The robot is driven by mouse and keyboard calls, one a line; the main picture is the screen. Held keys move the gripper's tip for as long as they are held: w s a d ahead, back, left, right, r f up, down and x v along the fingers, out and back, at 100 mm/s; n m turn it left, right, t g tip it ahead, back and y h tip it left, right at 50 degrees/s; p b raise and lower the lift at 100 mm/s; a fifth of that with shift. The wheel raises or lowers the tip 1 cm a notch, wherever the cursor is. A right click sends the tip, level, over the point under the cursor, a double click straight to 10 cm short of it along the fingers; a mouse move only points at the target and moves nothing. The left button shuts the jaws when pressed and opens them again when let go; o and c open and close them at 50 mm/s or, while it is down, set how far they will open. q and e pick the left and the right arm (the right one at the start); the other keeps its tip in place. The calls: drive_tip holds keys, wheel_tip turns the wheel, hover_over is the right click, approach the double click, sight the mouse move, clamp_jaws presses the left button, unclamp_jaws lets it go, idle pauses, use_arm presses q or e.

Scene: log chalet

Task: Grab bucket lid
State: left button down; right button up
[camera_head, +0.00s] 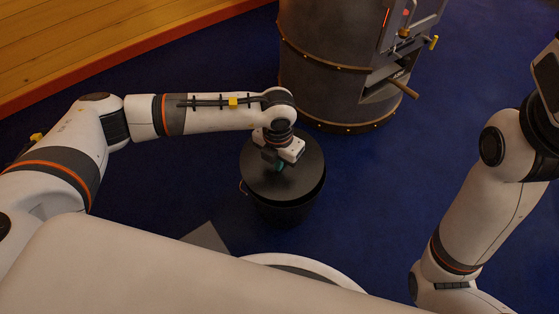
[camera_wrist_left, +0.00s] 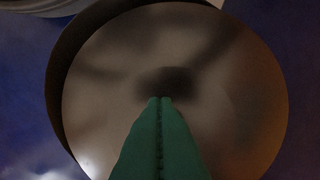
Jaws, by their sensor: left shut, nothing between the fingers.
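A dark bucket (camera_head: 283,211) stands on the blue floor in the head view, with a dark round lid (camera_head: 304,176) on top. The lid fills most of the left wrist view (camera_wrist_left: 230,100), a smooth disc with a dark blurred patch near its middle. My left gripper (camera_head: 279,168) points down over the lid. Its green fingers (camera_wrist_left: 160,98) are together and empty, with the tips at the dark patch. I cannot tell whether the tips touch the lid. My right arm shows at the right of the head view, but its gripper is not in view.
A dark metal stove (camera_head: 325,75) with brass bands stands just behind the bucket, its handle (camera_head: 403,88) sticking out to the right. A log wall (camera_head: 90,45) runs along the upper left. Blue floor (camera_head: 375,190) is clear to the right of the bucket.

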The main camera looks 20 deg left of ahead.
use_arm(q)
drive_tip(key=shift+w+d, duration=0.25)
drive_tip(key=shift+w, duration=0.5)
drive_tip(key=shift+w+d, duration=0.25)
drive_tip(key=shift+w, duration=0.45)
drive_tip(key=shift+w+d, duration=0.25)
drive_tip(key=shift+w, duration=0.5)
drive_tip(key=shift+s+a, duration=0.1)
